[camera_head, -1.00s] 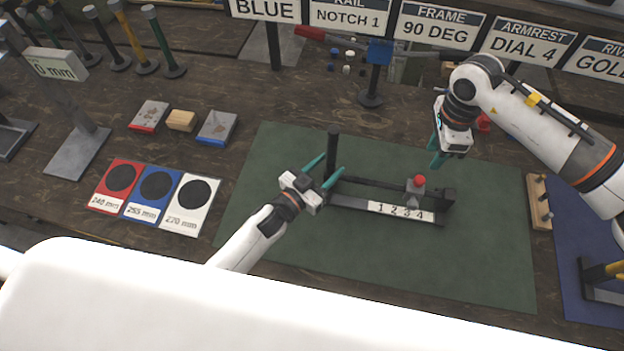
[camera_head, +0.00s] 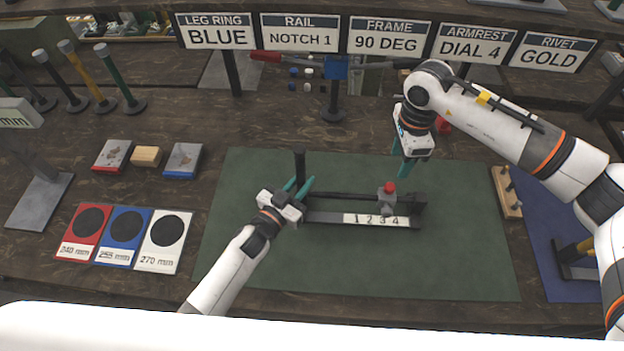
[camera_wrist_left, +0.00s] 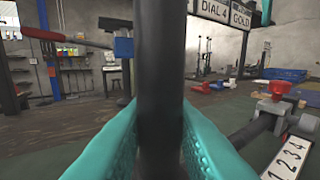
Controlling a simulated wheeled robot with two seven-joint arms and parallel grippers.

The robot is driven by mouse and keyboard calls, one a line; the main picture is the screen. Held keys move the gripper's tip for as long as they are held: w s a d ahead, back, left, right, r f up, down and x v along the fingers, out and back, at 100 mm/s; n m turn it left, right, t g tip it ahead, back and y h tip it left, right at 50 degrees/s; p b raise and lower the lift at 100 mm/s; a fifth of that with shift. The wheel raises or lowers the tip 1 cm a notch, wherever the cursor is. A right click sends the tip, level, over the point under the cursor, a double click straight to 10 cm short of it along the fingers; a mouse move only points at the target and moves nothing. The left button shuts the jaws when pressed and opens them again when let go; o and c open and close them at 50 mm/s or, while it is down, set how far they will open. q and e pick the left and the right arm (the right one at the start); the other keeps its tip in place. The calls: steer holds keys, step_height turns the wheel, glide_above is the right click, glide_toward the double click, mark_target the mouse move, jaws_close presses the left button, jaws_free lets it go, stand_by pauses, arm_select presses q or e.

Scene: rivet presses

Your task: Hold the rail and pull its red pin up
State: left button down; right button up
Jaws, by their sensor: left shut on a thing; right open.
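The rail (camera_head: 330,217) lies on the green mat, with a white strip marked 1 2 3 4 and a dark upright post (camera_head: 299,164) at its left end. The red pin (camera_head: 389,187) tops a grey slider near the rail's right end, close to the 4. It also shows at the right of the left wrist view (camera_wrist_left: 280,87). My left gripper (camera_head: 301,186) is shut on the post; in the wrist view the post stands between its teal fingers. My right gripper (camera_head: 405,172) is open and empty, pointing down, behind and slightly right of the red pin.
The green mat (camera_head: 400,270) is clear in front of the rail. A wooden peg block (camera_head: 507,190) stands at its right edge. Red, blue and white size cards (camera_head: 125,235) lie left. Signs stand at the back; one reads RAIL NOTCH 1 (camera_head: 304,33).

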steer(key=s+a+f+m+g+y, duration=0.2)
steer(key=s+a+g+y, duration=0.3)
steer(key=s+a+y, duration=0.45)
steer(key=s+a+r+m+y, duration=0.4)
steer(key=a+r+m+y, duration=0.4)
steer(key=y, duration=0.3)
steer(key=w+d+m+t+y, duration=0.3)
steer(key=w+d+m+t, duration=0.15)
steer(key=m+t, duration=0.85)
steer(key=m+t+h, duration=0.9)
steer(key=m+h, duration=1)
steer(key=m, duration=1.1)
glide_toward(388, 183)
steer(key=x, duration=0.7)
steer(key=f+x, duration=0.1)
steer(key=x, duration=0.3)
steer(key=shift+d, duration=0.15)
